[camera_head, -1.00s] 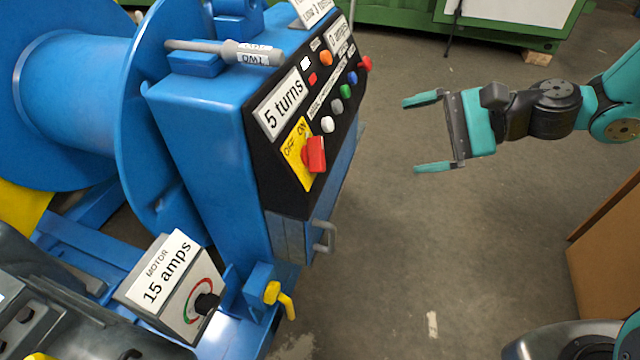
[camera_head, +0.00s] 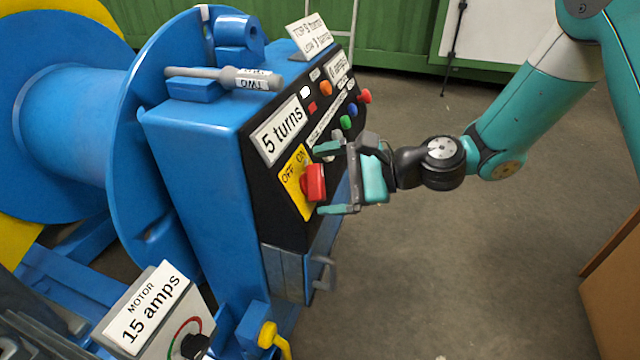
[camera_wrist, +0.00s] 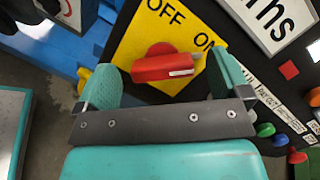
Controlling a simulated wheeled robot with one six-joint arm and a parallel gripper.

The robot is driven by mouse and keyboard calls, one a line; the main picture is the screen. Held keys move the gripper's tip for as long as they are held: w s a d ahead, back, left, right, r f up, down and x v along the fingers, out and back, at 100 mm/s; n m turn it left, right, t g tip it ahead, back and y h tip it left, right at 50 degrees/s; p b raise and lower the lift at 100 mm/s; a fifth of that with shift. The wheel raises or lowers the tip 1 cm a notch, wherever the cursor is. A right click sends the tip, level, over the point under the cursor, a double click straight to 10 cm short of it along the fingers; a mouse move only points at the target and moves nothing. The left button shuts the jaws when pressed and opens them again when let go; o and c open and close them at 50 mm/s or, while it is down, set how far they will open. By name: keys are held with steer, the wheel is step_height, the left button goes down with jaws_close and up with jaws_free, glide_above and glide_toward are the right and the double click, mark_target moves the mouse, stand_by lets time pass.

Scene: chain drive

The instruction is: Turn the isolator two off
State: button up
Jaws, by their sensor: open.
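The red rotary isolator handle (camera_head: 314,182) sits on a yellow OFF/ON plate (camera_head: 293,180) on the black panel of the blue machine. In the wrist view the red handle (camera_wrist: 166,66) lies roughly crosswise, its white-marked end toward the ON word, on the yellow plate (camera_wrist: 140,40). My gripper (camera_head: 324,180) is open in front of the panel. In the wrist view its two teal fingers (camera_wrist: 166,84) stand on either side of the handle, one near each end. I cannot tell whether they touch it.
Coloured buttons, among them a green one (camera_head: 346,122), sit close above my gripper. A "5 turns" sign (camera_head: 283,131) is above the plate. A grey handle (camera_head: 325,273) juts out below. A motor box (camera_head: 150,310) stands lower left.

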steer(key=shift+x, duration=0.85)
steer(key=c, duration=0.9)
steer(key=shift+c, duration=0.2)
